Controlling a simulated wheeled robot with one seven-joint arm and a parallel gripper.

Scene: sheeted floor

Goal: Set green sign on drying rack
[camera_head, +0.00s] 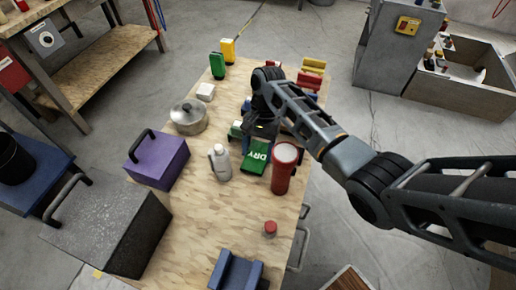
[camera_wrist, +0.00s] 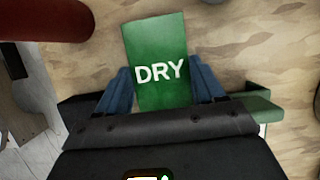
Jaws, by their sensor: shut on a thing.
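The green sign (camera_head: 256,156), lettered "DRY" in white, is in my gripper (camera_head: 262,136) over the middle of the plywood table. In the wrist view, the sign (camera_wrist: 155,50) is between the two blue fingers of my gripper (camera_wrist: 160,88), which is shut on it. A green and white object (camera_head: 236,130) is close beside my gripper, partly hidden by it. Green and white parts also show at the right of the wrist view (camera_wrist: 266,112). I cannot tell whether this is the drying rack.
A red cylinder (camera_head: 283,170) stands close right of the sign, and a grey-white bottle (camera_head: 220,162) left. A purple box (camera_head: 157,160), a lidded pot (camera_head: 188,117) and a blue holder (camera_head: 236,271) are also on the table (camera_head: 200,220). The table's front middle is mostly clear.

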